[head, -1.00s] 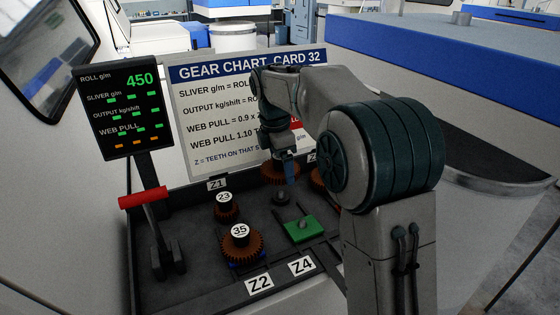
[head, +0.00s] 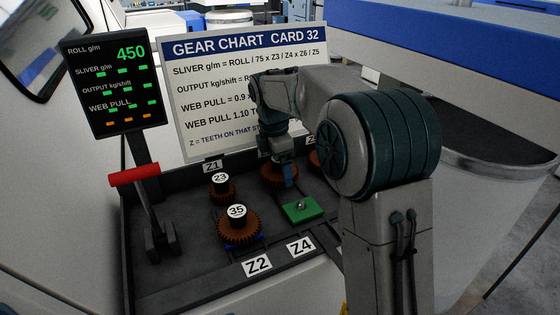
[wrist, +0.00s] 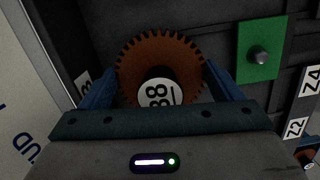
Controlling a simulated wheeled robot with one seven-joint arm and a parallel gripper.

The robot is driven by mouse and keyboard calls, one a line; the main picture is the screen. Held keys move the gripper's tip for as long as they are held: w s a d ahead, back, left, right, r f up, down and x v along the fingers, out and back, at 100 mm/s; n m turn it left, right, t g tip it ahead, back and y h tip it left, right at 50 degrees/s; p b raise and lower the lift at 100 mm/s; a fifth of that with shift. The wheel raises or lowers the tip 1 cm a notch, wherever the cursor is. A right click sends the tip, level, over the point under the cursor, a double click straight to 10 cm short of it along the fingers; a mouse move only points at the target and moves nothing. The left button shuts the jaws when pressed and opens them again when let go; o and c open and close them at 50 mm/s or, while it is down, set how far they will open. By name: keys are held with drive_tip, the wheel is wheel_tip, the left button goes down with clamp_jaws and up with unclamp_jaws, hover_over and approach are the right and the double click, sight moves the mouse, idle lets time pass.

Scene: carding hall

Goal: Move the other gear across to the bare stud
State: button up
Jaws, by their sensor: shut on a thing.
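My gripper (head: 286,178) is shut on a brown toothed gear (head: 273,177) in the head view. In the wrist view its blue fingers (wrist: 158,72) flank the gear (wrist: 135,62), whose round white label seems to read 38 and is partly hidden. The gear is low over the spot where a dark stud stood bare earlier; that stud is now hidden, and I cannot tell whether the gear is seated. A bare metal stud (wrist: 258,57) stands on the green plate (head: 312,211), which shows in both views.
Gears marked 23 (head: 220,187) and 35 (head: 240,228) stand to the left of the held gear. Another brown gear (head: 315,160) is partly hidden behind my arm. The red-handled lever (head: 135,176) and the display (head: 115,85) are at left. The chart board (head: 200,100) stands behind.

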drive_tip(key=shift+f, duration=0.15)
drive_tip(key=o, duration=1)
drive_tip(key=shift+c, duration=0.2)
wheel_tip(320, 180, up, 14)
drive_tip(key=a, duration=0.1)
drive_tip(key=shift+s+a+f, duration=0.15)
drive_tip(key=shift+s+a, duration=0.1)
drive_tip(key=shift+a, duration=0.05)
